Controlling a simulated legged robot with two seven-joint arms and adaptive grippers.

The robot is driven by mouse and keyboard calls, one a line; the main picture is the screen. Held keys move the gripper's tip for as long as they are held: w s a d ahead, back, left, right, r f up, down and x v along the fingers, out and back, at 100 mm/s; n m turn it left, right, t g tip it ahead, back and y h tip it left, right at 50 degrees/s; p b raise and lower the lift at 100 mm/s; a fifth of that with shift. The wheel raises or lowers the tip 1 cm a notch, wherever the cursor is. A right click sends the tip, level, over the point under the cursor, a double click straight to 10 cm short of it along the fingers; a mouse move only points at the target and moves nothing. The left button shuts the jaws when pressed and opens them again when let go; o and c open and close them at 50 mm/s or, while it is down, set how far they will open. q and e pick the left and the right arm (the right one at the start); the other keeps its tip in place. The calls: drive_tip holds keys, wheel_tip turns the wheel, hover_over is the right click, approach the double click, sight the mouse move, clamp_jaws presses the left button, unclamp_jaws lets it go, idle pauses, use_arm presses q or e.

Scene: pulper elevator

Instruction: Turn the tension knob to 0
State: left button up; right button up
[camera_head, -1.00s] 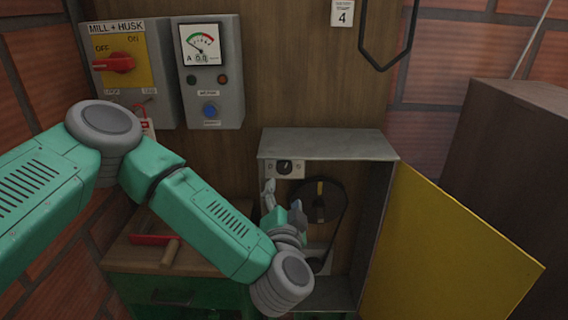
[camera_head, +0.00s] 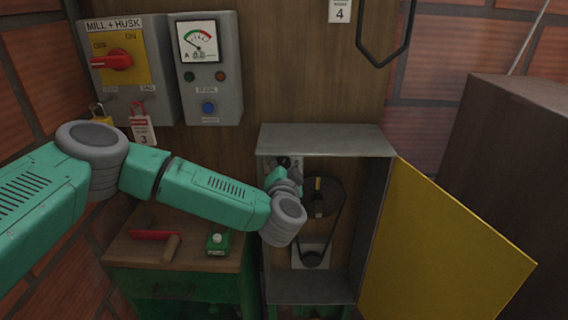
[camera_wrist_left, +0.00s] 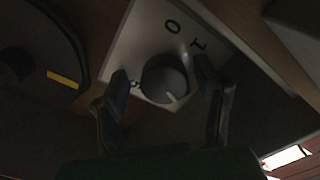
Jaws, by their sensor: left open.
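The dark round tension knob (camera_wrist_left: 165,79) shows in the left wrist view on a pale plate (camera_wrist_left: 133,45) with printed marks, among them a 0 and a 1. Its white pointer line faces the lower right of that view, away from the 0. My left gripper (camera_wrist_left: 164,92) is open, with one finger on each side of the knob; I cannot tell whether either finger touches it. In the head view my left gripper (camera_head: 284,170) is at the upper left inside the open cabinet and covers most of the knob plate. My right gripper is not in view.
The grey cabinet (camera_head: 325,140) holds a belt and pulleys (camera_head: 322,197); its yellow door (camera_head: 440,245) stands open to the right. A switch box with a red handle (camera_head: 111,61) and a meter box (camera_head: 209,65) hang at upper left. A small bench (camera_head: 190,262) carries tools.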

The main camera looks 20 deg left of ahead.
use_arm(q)
drive_tip(key=c, duration=0.8)
drive_tip(key=shift+a, duration=0.15)
drive_tip(key=c, duration=0.4)
drive_tip(key=shift+o, duration=0.2)
drive_tip(key=shift+a, duration=0.1)
drive_tip(key=shift+f, duration=0.1)
